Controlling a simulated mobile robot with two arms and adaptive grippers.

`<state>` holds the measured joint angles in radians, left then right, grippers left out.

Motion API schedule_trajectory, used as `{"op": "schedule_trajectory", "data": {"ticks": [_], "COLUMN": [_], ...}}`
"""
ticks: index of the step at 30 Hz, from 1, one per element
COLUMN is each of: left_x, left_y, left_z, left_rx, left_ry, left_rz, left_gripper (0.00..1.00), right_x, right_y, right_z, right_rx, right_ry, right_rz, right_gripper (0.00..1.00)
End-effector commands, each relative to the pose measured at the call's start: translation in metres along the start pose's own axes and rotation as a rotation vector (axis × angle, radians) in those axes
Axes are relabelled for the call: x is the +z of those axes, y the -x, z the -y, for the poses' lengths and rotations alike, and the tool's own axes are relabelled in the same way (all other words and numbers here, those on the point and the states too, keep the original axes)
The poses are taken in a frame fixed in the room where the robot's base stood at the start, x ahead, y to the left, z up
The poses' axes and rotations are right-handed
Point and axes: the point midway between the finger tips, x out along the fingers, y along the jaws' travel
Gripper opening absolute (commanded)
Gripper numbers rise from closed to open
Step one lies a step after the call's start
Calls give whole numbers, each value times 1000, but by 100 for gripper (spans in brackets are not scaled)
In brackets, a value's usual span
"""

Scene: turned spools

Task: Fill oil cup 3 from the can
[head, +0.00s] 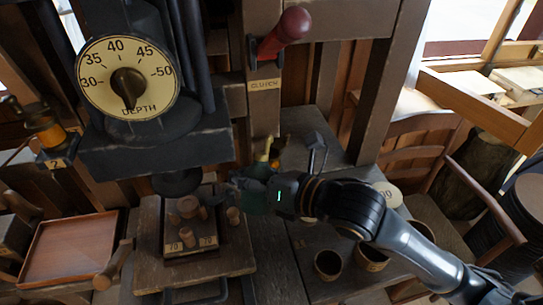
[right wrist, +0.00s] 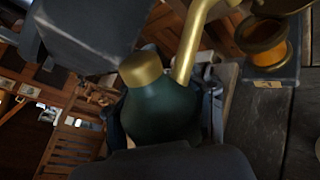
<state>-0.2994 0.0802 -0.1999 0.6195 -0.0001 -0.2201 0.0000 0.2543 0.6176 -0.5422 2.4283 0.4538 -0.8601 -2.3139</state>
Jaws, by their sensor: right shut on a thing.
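My right gripper (head: 264,196) is shut on the dark green oil can (head: 250,197). In the right wrist view the can (right wrist: 160,112) sits between the fingers, with a brass cap and a brass spout rising from its top. An amber oil cup (right wrist: 264,42) with a numbered tag stands beyond the spout, apart from it; the number is too small to read surely. Another amber oil cup (head: 45,130) with a tag is at the left in the head view. Which cup is number 3 I cannot tell. My left gripper is not in view.
A depth dial (head: 128,82) on a dark machine head stands left of the can. A red-handled clutch lever (head: 286,32) is above it. A wooden block with turned pieces (head: 190,245) lies below the dial. An empty-looking tray (head: 68,248) and small bowls (head: 328,265) stand around.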

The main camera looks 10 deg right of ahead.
Motion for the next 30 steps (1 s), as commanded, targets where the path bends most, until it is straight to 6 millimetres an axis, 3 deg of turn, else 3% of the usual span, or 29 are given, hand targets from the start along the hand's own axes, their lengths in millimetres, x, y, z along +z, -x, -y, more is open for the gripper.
{"op": "schedule_trajectory", "data": {"ticks": [11,19,30], "left_x": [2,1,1], "left_y": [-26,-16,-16], "left_z": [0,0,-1], "left_rx": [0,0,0], "left_ry": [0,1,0], "left_rz": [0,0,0], "left_gripper": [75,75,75], "right_x": [3,10,10], "right_y": [7,13,14], "right_z": [-15,-27,-28], "right_rx": [2,1,1], "right_ry": [269,458,476], "right_rz": [133,224,234], "right_gripper": [1,1,1]}}
